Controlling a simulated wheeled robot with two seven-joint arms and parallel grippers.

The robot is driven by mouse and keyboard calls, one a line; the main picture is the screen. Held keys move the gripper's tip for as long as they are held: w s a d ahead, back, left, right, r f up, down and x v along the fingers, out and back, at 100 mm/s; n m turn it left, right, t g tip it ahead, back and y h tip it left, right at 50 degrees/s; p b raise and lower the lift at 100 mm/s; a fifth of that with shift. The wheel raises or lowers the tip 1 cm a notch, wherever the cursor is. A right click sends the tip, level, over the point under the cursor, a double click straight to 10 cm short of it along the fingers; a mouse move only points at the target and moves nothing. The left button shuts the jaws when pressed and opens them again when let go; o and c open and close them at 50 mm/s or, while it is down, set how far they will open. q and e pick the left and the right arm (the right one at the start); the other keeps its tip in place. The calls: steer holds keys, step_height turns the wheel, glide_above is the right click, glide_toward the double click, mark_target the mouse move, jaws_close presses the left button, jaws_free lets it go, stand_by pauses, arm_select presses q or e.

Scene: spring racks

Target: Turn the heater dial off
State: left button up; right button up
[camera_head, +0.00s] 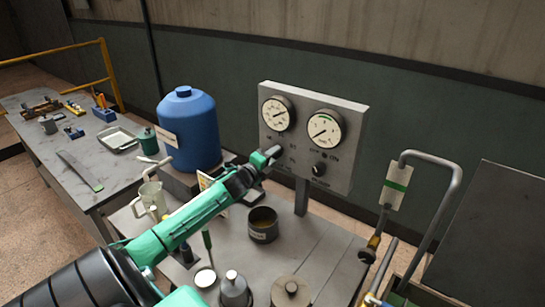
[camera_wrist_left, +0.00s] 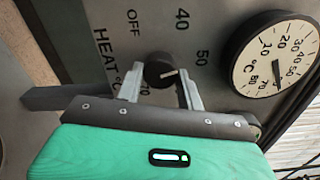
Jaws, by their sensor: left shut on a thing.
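The heater dial (camera_wrist_left: 158,70) is a dark round knob on a grey panel marked HEAT °C, with OFF, 40, 50 and 70 around it. Its pale mark points right in the wrist view, a little below the 50. My left gripper (camera_wrist_left: 162,90) is shut on the dial, one pale finger on each side. In the head view my left gripper (camera_head: 271,153) reaches the gauge panel (camera_head: 343,178) below the left gauge (camera_head: 277,113) and largely hides this dial. My right gripper is not in view.
A second black knob (camera_head: 319,169) sits below the right gauge (camera_head: 324,129). A blue drum (camera_head: 188,130) stands left of the panel. A dark-filled pot (camera_head: 263,225) and several containers stand on the bench under my arm. A curved pipe (camera_head: 452,185) rises at right.

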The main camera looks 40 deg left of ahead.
arm_select(q)
steer(key=shift+a+r+n+p, duration=0.1)
steer(key=shift+n+p, duration=1.25)
steer(key=shift+n, duration=8.95)
steer(key=o, duration=1)
steer(key=shift+s, duration=0.15)
steer(key=shift+s+d+b, duration=0.25)
steer(key=shift+s+b, duration=0.55)
steer(key=shift+s, duration=1.45)
steer(key=shift+s+d+b, duration=0.25)
steer(key=shift+s+b, duration=0.55)
steer(key=shift+s, duration=1.45)
steer(key=shift+s+d+b, duration=0.25)
steer(key=shift+s+b, duration=0.55)
steer(key=shift+s, duration=1.45)
